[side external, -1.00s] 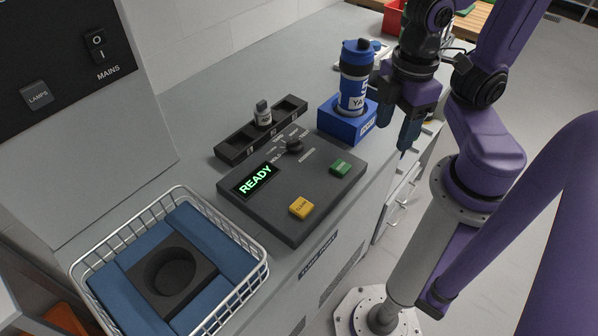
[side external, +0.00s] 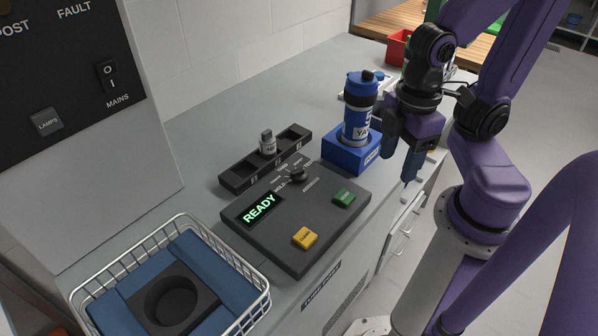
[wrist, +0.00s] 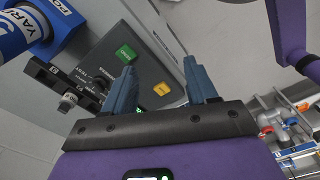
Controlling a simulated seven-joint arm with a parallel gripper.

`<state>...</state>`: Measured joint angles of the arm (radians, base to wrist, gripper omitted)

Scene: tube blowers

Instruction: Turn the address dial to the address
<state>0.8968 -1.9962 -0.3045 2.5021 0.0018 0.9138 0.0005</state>
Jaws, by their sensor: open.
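The address dial (side external: 298,175) is a small black knob on the dark control panel (side external: 262,225), with white labels around its far side. A lit green READY display (side external: 260,208), a yellow button (side external: 305,238) and a green button (side external: 344,197) sit on the same panel. My gripper (side external: 400,168) is open and empty, right of the panel and beside the blue tube's stand, apart from the dial. In the wrist view my gripper's two blue fingers (wrist: 163,85) are spread, with the green button (wrist: 126,54) and yellow button (wrist: 161,89) beyond them.
A blue capped tube (side external: 360,110) stands in a blue block (side external: 345,155) behind the panel. A black rack (side external: 240,178) holds one small bottle (side external: 268,145). A wire basket (side external: 262,300) with blue padding sits at front left. A red bin (side external: 398,48) is at the back.

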